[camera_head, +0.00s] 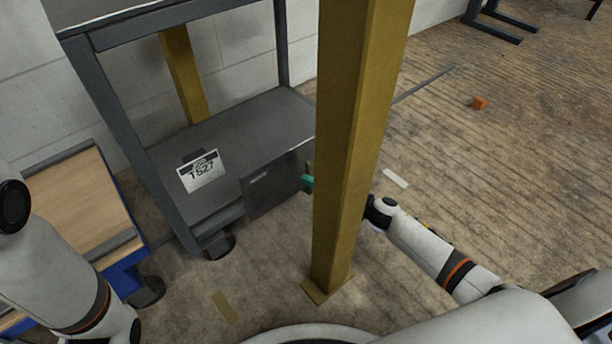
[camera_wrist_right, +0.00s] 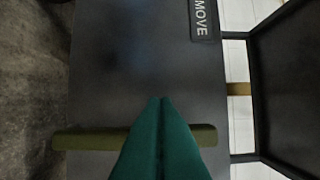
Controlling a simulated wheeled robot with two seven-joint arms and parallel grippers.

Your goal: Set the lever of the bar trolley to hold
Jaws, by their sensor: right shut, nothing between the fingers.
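The grey bar trolley (camera_head: 240,130) stands left of the yellow post and carries a tag reading T527. A dark panel (camera_head: 272,186) is on its near side; this panel (camera_wrist_right: 120,60) fills much of the right wrist view, with a MOVE label (camera_wrist_right: 203,18) at the top. The olive lever (camera_wrist_right: 90,140) lies across the panel in that view, partly hidden by my fingers. A bit of the lever (camera_head: 309,167) shows beside the post. My right gripper (camera_head: 307,180) is shut and empty at the lever; its teal fingers (camera_wrist_right: 160,100) overlap it, contact unclear. My left gripper is out of view.
The yellow post (camera_head: 350,150) stands in front of my right forearm and hides part of it. A blue cart with a wooden top (camera_head: 75,210) is at the left. An orange block (camera_head: 480,103) lies on open floor at the right.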

